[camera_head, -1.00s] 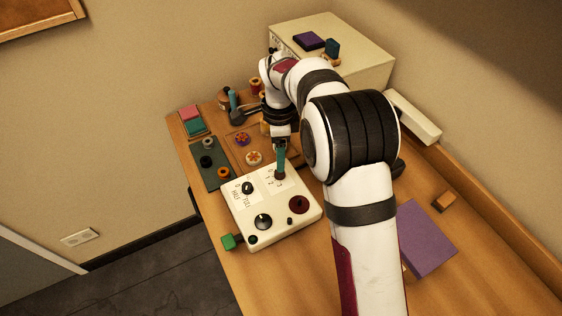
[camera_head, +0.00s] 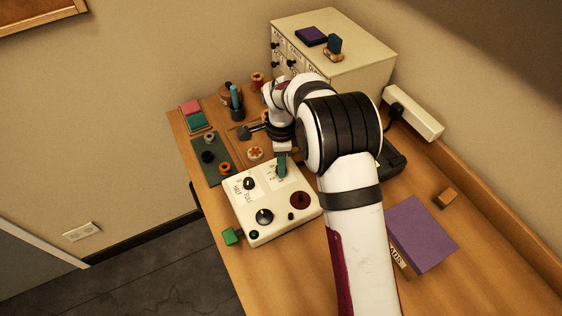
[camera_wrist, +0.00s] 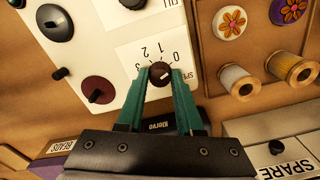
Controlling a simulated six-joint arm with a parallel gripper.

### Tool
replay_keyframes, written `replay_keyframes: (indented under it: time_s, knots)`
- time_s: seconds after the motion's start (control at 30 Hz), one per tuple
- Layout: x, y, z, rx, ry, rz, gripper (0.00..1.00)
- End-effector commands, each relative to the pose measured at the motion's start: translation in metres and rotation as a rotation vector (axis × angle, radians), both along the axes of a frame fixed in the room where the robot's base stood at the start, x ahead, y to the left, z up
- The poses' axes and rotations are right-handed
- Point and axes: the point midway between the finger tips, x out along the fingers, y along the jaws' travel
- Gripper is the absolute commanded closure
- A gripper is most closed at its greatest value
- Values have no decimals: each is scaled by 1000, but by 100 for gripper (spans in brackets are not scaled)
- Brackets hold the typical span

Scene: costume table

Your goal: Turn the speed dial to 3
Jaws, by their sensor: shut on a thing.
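The speed dial (camera_wrist: 160,74) is a small dark round knob on the white control box (camera_head: 277,220). In the wrist view the numbers 0, 1, 2 and 3 curve around its far side. A pale pointer mark on the knob slants toward the right, on the side of the 0; its exact setting is hard to read. My gripper (camera_wrist: 160,80) has its two teal fingers closed on the knob from either side. In the head view my gripper (camera_head: 282,168) points down at the box's upper right, and its fingers mostly hide the dial.
The box also carries a half/full knob (camera_head: 249,183), a black knob (camera_head: 264,217) and a dark red knob (camera_head: 300,200). A green block (camera_head: 231,236) sits beside it. Spools (camera_wrist: 240,82) and a drawer cabinet (camera_head: 345,62) stand behind.

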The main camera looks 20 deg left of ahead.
Motion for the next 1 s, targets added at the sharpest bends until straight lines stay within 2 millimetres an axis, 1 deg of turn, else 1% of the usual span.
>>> replay_keyframes:
  time_s: [0.27, 0.47, 0.67, 1.0]
  knots:
    - [0, 0, 0, 0, 1, 4, 100]
    - [0, 0, 0, 0, 1, 59, 100]
    - [0, 0, 0, -1, 0, 194, 100]
    - [0, 0, 0, -1, 0, 513, 100]
